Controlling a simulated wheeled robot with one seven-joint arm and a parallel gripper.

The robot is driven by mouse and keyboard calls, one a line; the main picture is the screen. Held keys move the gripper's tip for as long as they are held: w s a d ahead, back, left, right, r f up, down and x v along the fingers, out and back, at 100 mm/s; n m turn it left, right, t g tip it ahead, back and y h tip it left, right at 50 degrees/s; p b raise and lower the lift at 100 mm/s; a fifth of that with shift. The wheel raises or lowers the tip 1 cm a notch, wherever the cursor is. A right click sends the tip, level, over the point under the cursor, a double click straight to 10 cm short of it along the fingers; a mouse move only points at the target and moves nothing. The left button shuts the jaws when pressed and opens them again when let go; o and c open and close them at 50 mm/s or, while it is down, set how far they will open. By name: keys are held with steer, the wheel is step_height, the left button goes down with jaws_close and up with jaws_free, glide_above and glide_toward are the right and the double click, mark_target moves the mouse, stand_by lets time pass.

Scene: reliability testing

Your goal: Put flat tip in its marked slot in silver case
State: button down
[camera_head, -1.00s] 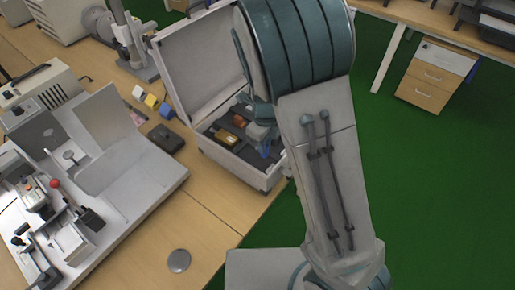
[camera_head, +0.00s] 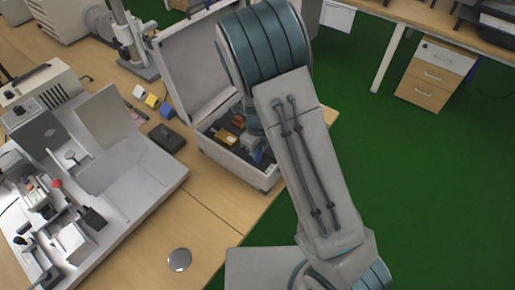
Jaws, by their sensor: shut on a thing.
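The silver case (camera_head: 232,172) stands open on the wooden table with its lid raised. Its dark insert holds an orange-brown item (camera_head: 226,138), and a small blue shape (camera_head: 257,156) shows near its right end. My gripper (camera_head: 251,142) is partly visible low over the right part of the insert, mostly covered by my arm. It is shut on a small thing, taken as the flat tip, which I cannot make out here. The marked slot cannot be told apart in this view.
A light grey fixture plate (camera_head: 130,185) with devices lies left of the case. A black box (camera_head: 167,138), small yellow and blue blocks (camera_head: 152,101) and a round metal disc (camera_head: 179,260) lie on the table. Green floor is open at right.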

steer(key=c, duration=1.3)
jaws_free()
steer(key=shift+c, duration=0.2)
steer(key=s+d+r+n+y, duration=0.1)
steer(key=s+d+r+n, duration=0.15)
steer(key=r, duration=0.65)
steer(key=s+d+r+n, duration=0.2)
steer(key=r+n, duration=0.2)
steer(key=r, duration=0.5)
steer(key=s+d+r+n+t, duration=0.2)
steer(key=s+d+r+n, duration=0.1)
steer(key=s+n, duration=0.4)
steer(key=s+d+r+n+t+h, duration=0.1)
steer(key=s+d+r+n, duration=0.3)
steer(key=n, duration=0.8)
steer(key=shift+s+d+t, duration=0.4)
steer(key=shift+s+d, duration=0.8)
steer(key=shift+s, duration=0.7)
